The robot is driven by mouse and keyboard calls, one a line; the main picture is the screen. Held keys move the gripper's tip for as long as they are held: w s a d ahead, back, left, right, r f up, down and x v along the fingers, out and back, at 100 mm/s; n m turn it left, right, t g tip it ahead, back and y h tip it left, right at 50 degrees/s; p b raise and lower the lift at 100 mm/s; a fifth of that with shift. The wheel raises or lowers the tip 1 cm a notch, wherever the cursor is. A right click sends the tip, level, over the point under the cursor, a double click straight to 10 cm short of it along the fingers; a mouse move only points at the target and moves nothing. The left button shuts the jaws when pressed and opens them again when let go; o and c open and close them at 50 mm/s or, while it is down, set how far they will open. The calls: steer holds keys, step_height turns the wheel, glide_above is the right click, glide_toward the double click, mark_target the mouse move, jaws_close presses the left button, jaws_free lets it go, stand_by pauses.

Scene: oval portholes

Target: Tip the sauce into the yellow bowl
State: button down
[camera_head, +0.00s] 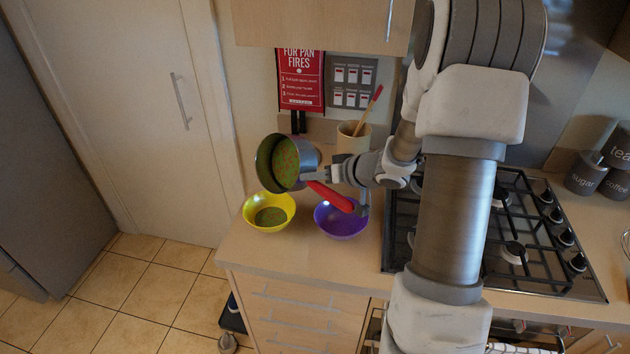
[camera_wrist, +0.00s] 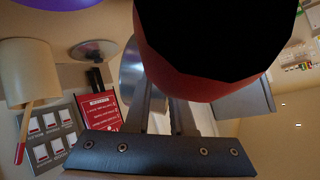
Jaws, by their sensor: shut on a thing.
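A metal saucepan (camera_head: 306,155) with a red handle (camera_head: 330,196) is tilted on its side above the yellow bowl (camera_head: 290,206), its mouth facing left. Green sauce with orange flecks (camera_head: 285,165) shows inside the pan. The yellow bowl sits upright on the counter with some green sauce (camera_head: 270,216) in its bottom. My gripper (camera_head: 325,175) is shut on the pan's handle and holds the pan clear of the counter. In the wrist view the red handle (camera_wrist: 205,84) fills the upper middle, and part of the metal pan (camera_wrist: 130,75) shows behind the fingers.
A purple bowl (camera_head: 341,222) stands right of the yellow bowl, under the handle. A beige utensil pot (camera_head: 352,138) with a wooden spoon stands behind. The gas hob (camera_head: 530,240) is to the right. The counter's left edge is close to the yellow bowl.

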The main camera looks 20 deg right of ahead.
steer(key=shift+s+a+n+h+b, duration=0.2)
steer(key=shift+a+n+h+b, duration=0.3)
steer(key=shift+b, duration=2.2)
steer(key=a+b, duration=0.1)
steer(key=b, duration=0.2)
steer(key=s+a+n+t+h+b, duration=0.1)
steer(key=b, duration=0.2)
steer(key=a+n+t+h+b, duration=0.1)
steer(key=b, duration=0.1)
steer(key=shift+s+a+f+b, duration=0.2)
steer(key=shift+s+a+b, duration=0.1)
steer(key=shift+b, duration=0.1)
steer(key=shift+s+a+n+b, duration=0.15)
steer(key=shift+n+b, duration=0.15)
steer(key=shift+b, duration=0.3)
